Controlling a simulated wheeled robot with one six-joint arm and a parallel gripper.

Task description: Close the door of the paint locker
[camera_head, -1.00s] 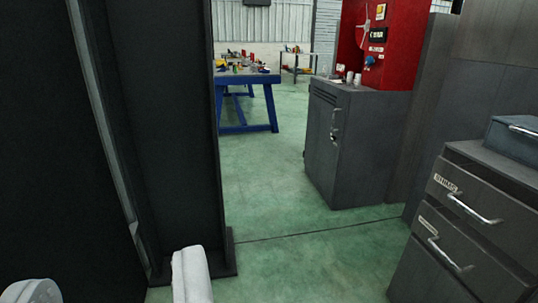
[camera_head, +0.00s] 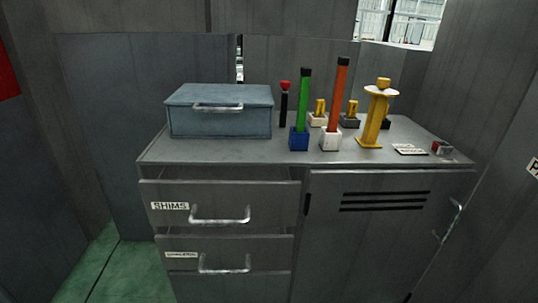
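I cannot make out for certain which thing is the paint locker. A grey panel (camera_head: 510,220) at the right edge bears a white label (camera_head: 533,168), cut off after what looks like a "P". Beside it, the grey cabinet has a door (camera_head: 370,240) with dark vent slots and a metal handle (camera_head: 452,220) on its right side. That door looks shut or nearly so; its lower part is out of the picture. My gripper is not in view.
The cabinet's left side has drawers, one labelled SHIMS (camera_head: 170,206), with metal handles. On its top (camera_head: 230,152) stand a blue-grey box (camera_head: 220,115), a green tool (camera_head: 303,100), an orange tool (camera_head: 338,95) and a yellow stand (camera_head: 377,115). Green floor (camera_head: 125,270) shows at lower left.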

